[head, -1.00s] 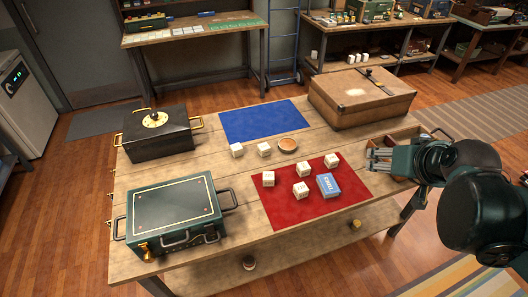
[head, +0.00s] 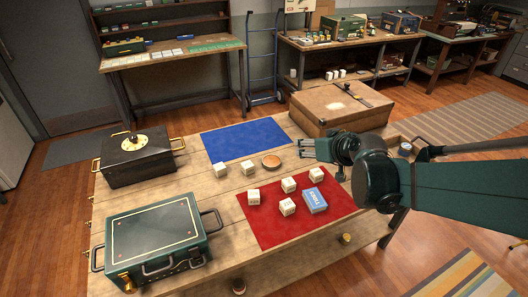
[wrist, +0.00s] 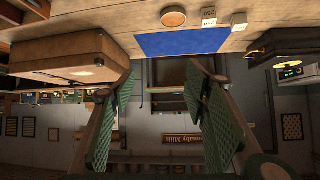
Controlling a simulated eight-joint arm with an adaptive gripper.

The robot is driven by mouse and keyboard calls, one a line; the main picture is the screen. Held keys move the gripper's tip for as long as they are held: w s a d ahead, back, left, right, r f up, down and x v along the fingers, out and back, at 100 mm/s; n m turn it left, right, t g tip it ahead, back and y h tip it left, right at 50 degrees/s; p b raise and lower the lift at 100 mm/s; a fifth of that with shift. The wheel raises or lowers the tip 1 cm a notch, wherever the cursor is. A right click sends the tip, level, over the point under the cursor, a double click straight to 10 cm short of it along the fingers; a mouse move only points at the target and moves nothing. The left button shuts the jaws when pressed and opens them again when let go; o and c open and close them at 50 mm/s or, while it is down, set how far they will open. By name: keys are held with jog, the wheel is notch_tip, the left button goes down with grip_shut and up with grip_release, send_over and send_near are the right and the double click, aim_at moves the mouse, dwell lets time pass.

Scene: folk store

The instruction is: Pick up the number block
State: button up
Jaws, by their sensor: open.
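Several small white blocks with dark markings lie on the table; I cannot tell for sure which is the number block. Two stand on bare wood, a left one (head: 222,171) and a right one (head: 248,168). On the red mat (head: 262,231) are others, including a left block (head: 253,197), a front block (head: 287,207) and a rear block (head: 288,185). In the wrist view, one block (wrist: 208,13) shows digit-like marks, with another (wrist: 238,20) beside it. My gripper (head: 312,150) is open and empty above the table, right of the round wooden dish.
The round dish (head: 271,161) sits by the blue mat (head: 243,140). A blue card box (head: 314,200) lies on the red mat. A brown case (head: 340,107) stands behind my gripper. A black box (head: 137,160) and green case (head: 155,240) fill the left side.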

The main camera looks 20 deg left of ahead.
jog(key=w+a+f+n+y+b, duration=0.1)
jog(key=w+a+f, duration=0.1)
jog(key=a+f, duration=0.3)
jog(key=w+a+f+n+y, duration=0.1)
jog(key=w+a+f, duration=0.1)
jog(key=a, duration=0.5)
jog(key=n+y+b, duration=0.1)
jog(key=y+b, duration=0.1)
send_over(249, 166)
jog(key=s+d, duration=0.2)
jog(key=d, duration=0.1)
notch_tip(249, 166, down, 9)
jog(key=shift+a, duration=0.25)
jog(key=shift+f, duration=0.15)
jog(key=shift+g, duration=0.3)
jog(key=shift+f+b, duration=0.7)
jog(key=shift+f, duration=2.15)
jog(key=shift+f, duration=0.5)
jog(key=shift+w+a+f, duration=0.15)
jog(key=shift+w+f, duration=0.05)
jog(key=shift+f, duration=0.05)
jog(key=shift+b+x, duration=0.65)
jog(key=shift+x, duration=1.55)
